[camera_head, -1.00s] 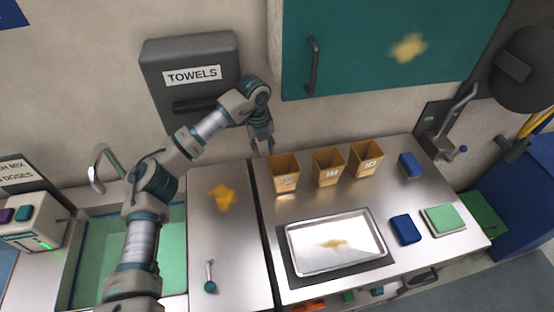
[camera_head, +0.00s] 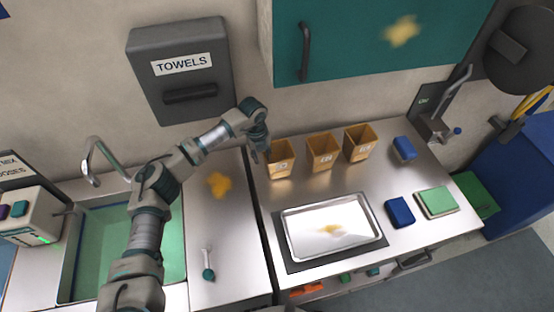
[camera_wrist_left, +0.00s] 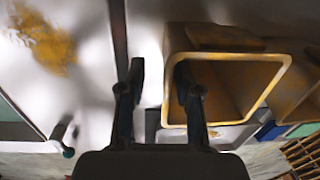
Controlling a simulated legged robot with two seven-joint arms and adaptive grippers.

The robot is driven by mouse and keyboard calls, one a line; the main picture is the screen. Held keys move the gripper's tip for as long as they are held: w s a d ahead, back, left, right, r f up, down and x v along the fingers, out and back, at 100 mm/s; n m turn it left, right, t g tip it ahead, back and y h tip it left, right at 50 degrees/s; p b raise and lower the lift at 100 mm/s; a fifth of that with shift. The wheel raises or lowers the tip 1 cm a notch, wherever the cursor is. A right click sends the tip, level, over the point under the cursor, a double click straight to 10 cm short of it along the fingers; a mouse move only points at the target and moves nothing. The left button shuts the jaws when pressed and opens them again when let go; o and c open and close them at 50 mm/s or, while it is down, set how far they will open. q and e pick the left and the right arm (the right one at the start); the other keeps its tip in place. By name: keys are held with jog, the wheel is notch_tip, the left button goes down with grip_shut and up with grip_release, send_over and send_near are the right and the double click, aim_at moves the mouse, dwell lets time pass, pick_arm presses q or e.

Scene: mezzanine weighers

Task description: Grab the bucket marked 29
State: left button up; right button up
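Three tan square buckets stand in a row at the back of the steel counter: the left bucket (camera_head: 280,171), the middle bucket (camera_head: 321,163) and the right bucket (camera_head: 358,154). Each has a pale label on its front, too small to read surely. My left gripper (camera_head: 259,151) is at the left bucket's back left side. In the left wrist view the gripper (camera_wrist_left: 160,78) is open. One finger overlaps the mouth of the nearest bucket (camera_wrist_left: 172,50) and the other is outside its left wall; contact cannot be told. My right gripper is not in view.
A metal tray (camera_head: 380,240) lies in front of the buckets. Blue blocks (camera_head: 400,211) and a green-topped block (camera_head: 437,201) are at the right. A towel dispenser (camera_head: 180,97) and teal cabinet (camera_head: 380,45) are above. A sink (camera_head: 170,262) is at the left.

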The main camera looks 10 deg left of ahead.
pick_arm(q)
jog(key=f, duration=0.2)
jog(key=d+f, duration=0.1)
jog(key=f, duration=0.2)
jog(key=shift+w+d+p, duration=0.1)
jog(key=shift+w+p, duration=0.05)
jog(key=shift+p, duration=0.15)
jog(key=shift+r, duration=0.1)
grip_shut()
